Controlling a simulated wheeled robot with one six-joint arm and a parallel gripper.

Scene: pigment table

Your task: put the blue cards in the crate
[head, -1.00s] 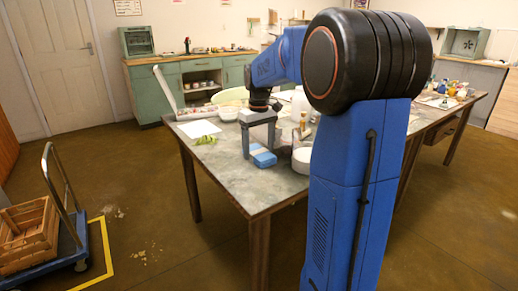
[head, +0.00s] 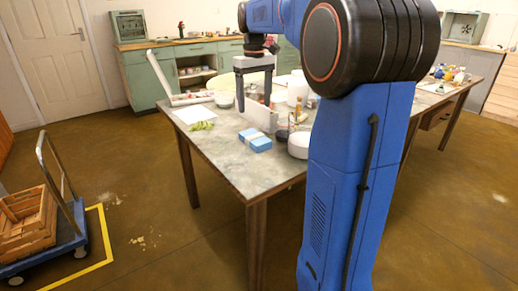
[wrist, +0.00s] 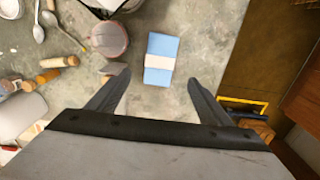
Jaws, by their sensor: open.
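The blue cards (head: 255,140) lie as a flat stack with a pale band around it, near the front edge of the grey worktable (head: 215,158). The same stack shows whole in the wrist view (wrist: 160,47). My gripper (head: 254,101) is open and empty, pointing down, above the table. In the wrist view its two fingertips (wrist: 158,77) are spread wide, with the stack between and beyond them. The slatted wooden crate (head: 28,238) stands on a blue trolley at the lower left, cut off by the picture edge.
A pale upright slab (head: 258,115) and a white round container (head: 299,145) stand near the cards. Spoons (wrist: 47,20) and wooden-handled tools (wrist: 58,62) lie left in the wrist view. The trolley's tall handle (head: 60,170) rises beside the crate. Floor between table and trolley is clear.

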